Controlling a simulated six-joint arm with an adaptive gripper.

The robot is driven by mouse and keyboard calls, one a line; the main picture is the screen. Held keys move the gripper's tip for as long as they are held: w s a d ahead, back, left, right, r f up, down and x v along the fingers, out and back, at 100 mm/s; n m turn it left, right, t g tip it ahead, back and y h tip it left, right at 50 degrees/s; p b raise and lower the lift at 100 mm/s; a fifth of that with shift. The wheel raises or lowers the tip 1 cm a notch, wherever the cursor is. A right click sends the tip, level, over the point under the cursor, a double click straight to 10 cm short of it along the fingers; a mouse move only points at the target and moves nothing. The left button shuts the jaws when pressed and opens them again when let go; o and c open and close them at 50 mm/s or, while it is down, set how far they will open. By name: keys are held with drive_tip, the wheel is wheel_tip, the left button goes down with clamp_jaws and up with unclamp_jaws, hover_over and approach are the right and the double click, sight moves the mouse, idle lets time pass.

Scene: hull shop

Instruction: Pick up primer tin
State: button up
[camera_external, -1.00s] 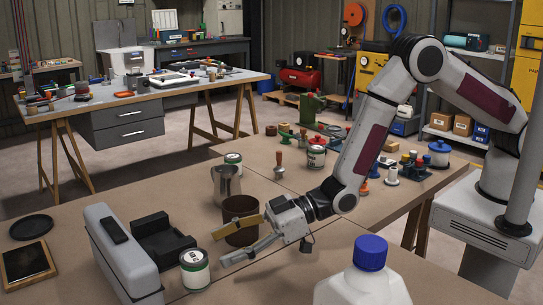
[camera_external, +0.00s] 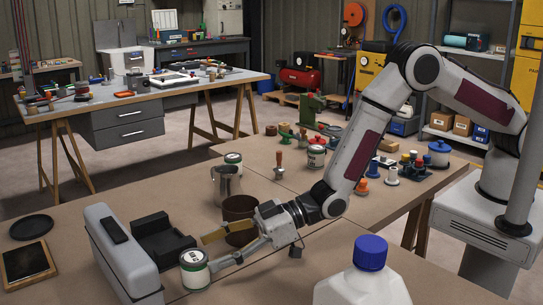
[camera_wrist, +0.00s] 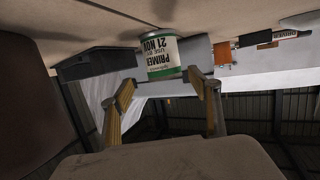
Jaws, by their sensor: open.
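The primer tin (camera_external: 194,273) is a small white and green tin standing upright on the brown bench, beside the grey case. In the wrist view the tin (camera_wrist: 160,52) appears upside down, with "PRIMER" and "21 NOV" on its label. My gripper (camera_external: 208,251) is low over the bench, its fingers spread and pointing at the tin from the right. In the wrist view my gripper's fingertips (camera_wrist: 160,78) lie either side of the tin's lower picture edge. Nothing is held. I cannot tell if a finger touches the tin.
A brown cup (camera_external: 239,207) stands close behind my gripper, with a metal jug (camera_external: 227,186) beyond it. A grey case (camera_external: 122,254) and a black holder (camera_external: 164,240) flank the tin on the left. A blue-capped white bottle (camera_external: 363,285) stands at the front.

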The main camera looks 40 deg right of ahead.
sight(194, 257)
drive_tip(key=shift+w+a+f, duration=0.1)
drive_tip(key=shift+a+f, duration=0.1)
drive_tip(key=shift+a, duration=0.55)
drive_tip(key=shift+w+a+f, duration=0.1)
drive_tip(key=shift+a+f, duration=0.05)
drive_tip(key=shift+a, duration=0.55)
drive_tip(key=shift+x, duration=1.15)
drive_tip(key=shift+r, duration=0.1)
drive_tip(key=c, duration=1.5)
